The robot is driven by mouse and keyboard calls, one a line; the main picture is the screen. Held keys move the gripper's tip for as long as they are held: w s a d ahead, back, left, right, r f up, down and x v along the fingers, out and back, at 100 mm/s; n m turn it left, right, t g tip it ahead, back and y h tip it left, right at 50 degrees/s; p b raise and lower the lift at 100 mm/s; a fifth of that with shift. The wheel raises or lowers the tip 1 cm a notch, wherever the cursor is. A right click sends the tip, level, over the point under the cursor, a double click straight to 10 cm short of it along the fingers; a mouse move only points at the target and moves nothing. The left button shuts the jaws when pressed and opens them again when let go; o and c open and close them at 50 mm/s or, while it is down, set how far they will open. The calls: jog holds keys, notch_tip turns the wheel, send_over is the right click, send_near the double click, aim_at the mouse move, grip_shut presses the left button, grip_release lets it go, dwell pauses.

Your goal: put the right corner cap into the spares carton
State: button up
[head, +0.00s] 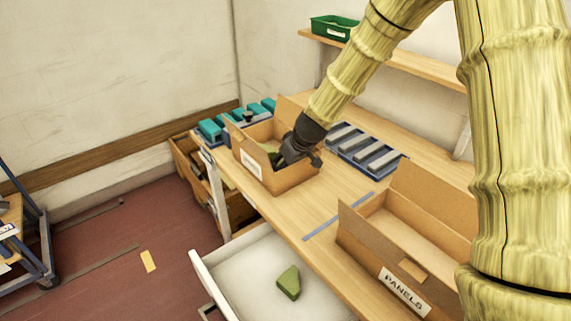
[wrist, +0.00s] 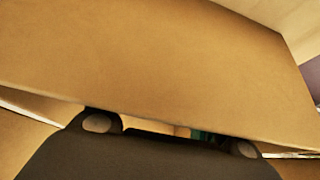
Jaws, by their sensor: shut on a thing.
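My gripper (head: 291,156) reaches down into the open cardboard carton (head: 289,181) at the back left of the bench, whose front label is too small to read. It is shut; a green piece (head: 271,154), seemingly a corner cap, shows at its fingers, mostly hidden by the gripper and carton wall. Another green corner cap (head: 289,282) lies in the open white drawer. In the wrist view a brown cardboard face (wrist: 150,65) fills most of the picture and hides the fingertips and what they hold.
An open carton marked PANELS (head: 372,252) stands front right on the bench. A blue tray with grey bars (head: 364,150) lies behind my gripper, and teal blocks (head: 211,130) sit back left. A green bin (head: 333,28) is on the shelf.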

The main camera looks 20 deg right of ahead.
jog(key=o, duration=0.8)
jog(key=shift+f, duration=0.1)
jog(key=shift+r, duration=0.2)
jog(key=shift+b+v, duration=0.3)
jog(key=shift+v, duration=5.65)
